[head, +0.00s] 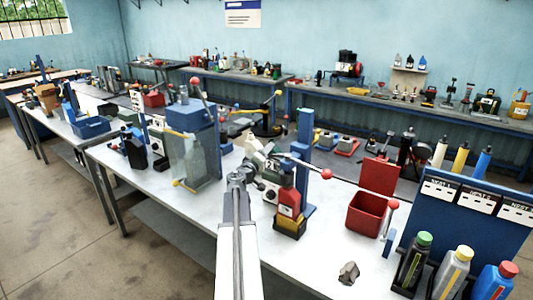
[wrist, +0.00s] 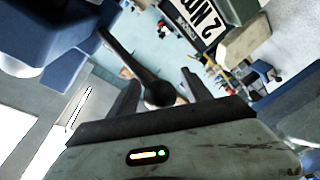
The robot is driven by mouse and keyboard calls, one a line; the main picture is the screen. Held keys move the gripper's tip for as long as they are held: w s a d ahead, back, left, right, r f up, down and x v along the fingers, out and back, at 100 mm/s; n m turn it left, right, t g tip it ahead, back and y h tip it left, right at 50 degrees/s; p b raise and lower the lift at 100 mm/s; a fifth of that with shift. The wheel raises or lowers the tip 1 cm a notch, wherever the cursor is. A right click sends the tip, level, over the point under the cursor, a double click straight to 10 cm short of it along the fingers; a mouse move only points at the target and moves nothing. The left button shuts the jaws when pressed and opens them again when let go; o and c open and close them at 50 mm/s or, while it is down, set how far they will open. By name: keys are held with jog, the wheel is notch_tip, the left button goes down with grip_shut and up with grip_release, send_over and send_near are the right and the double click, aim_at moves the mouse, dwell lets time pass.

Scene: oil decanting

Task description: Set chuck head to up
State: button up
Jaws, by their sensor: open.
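The chuck head seems to be the pale green-grey part (head: 256,150) on the station in the middle of the bench, beside a blue column (head: 304,135). A lever with a red ball (head: 326,174) reaches to the right from it. My gripper (head: 240,176) is just left of this station. In the wrist view my two dark fingers (wrist: 160,88) are apart. A dark rod with a round end (wrist: 160,92) shows between them; I cannot tell whether they touch it.
A clear-walled blue station (head: 193,140) stands to the left. A red bin (head: 366,214) and a rack with several bottles (head: 455,262) are to the right. A small grey lump (head: 348,272) lies on the bench. The front of the white bench (head: 310,265) has free room.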

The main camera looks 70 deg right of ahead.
jog(key=shift+d, duration=0.35)
grip_shut()
dwell(1.2)
